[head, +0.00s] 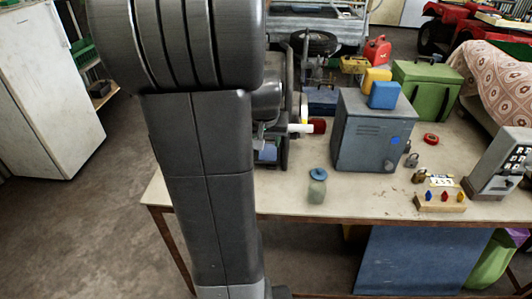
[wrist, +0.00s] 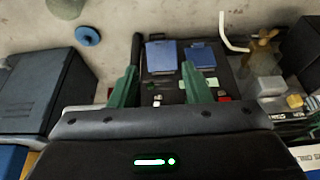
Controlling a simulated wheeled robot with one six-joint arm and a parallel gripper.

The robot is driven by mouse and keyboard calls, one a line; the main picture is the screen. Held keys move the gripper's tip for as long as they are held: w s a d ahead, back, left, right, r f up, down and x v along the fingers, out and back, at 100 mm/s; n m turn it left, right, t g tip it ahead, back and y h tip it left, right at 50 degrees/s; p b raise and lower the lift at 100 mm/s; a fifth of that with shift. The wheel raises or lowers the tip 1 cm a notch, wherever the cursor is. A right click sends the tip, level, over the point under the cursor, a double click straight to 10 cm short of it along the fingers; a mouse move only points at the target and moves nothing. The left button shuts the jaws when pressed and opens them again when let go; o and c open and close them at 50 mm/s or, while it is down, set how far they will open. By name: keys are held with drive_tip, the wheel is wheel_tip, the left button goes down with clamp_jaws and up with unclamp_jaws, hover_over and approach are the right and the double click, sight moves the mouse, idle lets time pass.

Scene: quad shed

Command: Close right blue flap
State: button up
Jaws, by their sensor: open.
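In the wrist view, a dark device holds two blue flaps side by side: the left blue flap (wrist: 161,57) and the right blue flap (wrist: 201,54). I cannot tell how far either one is raised. My gripper (wrist: 160,69) has green fingers spread apart with nothing held between them. The left finger is beside the device's left edge. The right finger reaches up near the lower part of the right flap, and I cannot tell whether it touches. In the head view my arm hides most of the device; a bit of blue (head: 267,153) shows beside it.
A grey metal cabinet (head: 368,135) stands right of the device, with yellow and blue boxes on top. A bent white rod (wrist: 233,38) and brass item (wrist: 262,52) lie right of the flaps.

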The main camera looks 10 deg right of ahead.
sight(267, 159)
drive_tip(key=x, duration=1.1)
drive_tip(key=shift+w+d+f, duration=0.1)
drive_tip(key=shift+w, duration=0.25)
clamp_jaws()
